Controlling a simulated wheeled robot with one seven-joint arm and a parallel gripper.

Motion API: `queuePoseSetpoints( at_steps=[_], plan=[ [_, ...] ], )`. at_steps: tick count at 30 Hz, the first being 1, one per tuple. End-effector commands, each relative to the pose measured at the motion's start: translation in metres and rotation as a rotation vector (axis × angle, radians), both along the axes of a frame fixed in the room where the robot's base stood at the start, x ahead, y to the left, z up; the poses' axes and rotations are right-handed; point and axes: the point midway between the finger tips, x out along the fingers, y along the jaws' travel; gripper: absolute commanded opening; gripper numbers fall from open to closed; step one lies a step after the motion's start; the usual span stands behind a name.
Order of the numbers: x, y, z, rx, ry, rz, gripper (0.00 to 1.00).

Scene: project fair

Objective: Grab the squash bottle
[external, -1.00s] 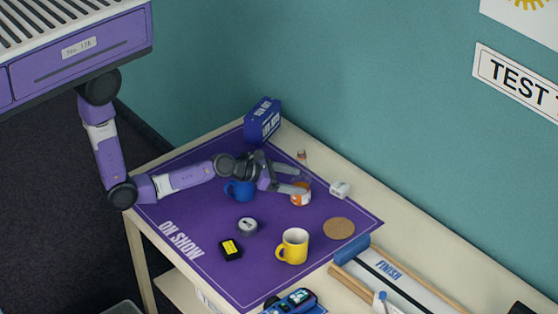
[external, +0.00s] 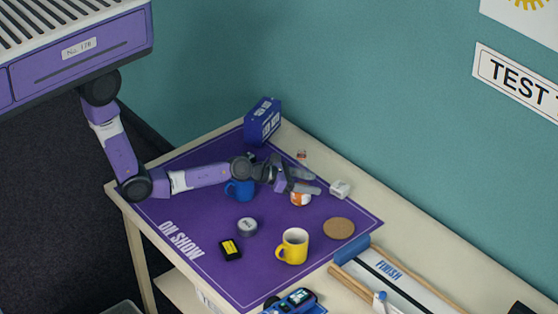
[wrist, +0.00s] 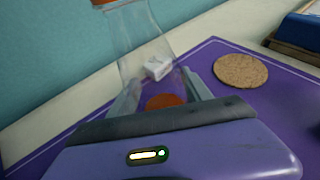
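The squash bottle is clear, with an orange-and-white lower part (external: 300,199) and a small orange-red cap (external: 302,154). It stands upright on the purple mat, partly hidden by my fingers in the external view. In the wrist view its clear body (wrist: 140,35) rises between my fingers, with orange (wrist: 165,101) low down and the cap at the top edge. My gripper (external: 314,182) reaches around the bottle from the left, one finger on each side. The fingers look spread; whether they touch the bottle is unclear.
A white block (external: 340,189) sits just right of the bottle. A blue mug (external: 240,190) is under my arm. A cork coaster (external: 339,229), yellow mug (external: 293,246), grey round item (external: 247,227) and black-yellow box (external: 231,249) lie nearer. A blue box (external: 262,121) stands behind.

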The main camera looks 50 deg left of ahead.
Motion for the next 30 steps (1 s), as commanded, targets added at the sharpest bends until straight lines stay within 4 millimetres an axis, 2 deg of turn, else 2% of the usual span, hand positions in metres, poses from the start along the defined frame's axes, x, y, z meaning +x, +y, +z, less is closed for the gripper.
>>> queuePoseSetpoints(
  at_steps=[1, 3, 4, 17, 23, 30],
  plan=[
    [0.000, 0.000, 0.000, 0.000, 0.000, 0.000, 0.24],
    [0.000, 0.000, 0.000, 0.000, 0.000, 0.000, 0.10],
    [0.000, 0.000, 0.001, 0.000, -0.001, 0.000, 0.09],
    [0.000, 0.000, 0.005, -0.001, -0.002, 0.000, 0.09],
    [0.000, -0.001, 0.016, -0.001, -0.002, -0.001, 0.09],
    [0.000, 0.000, 0.041, 0.000, -0.004, -0.001, 0.09]
  ],
)
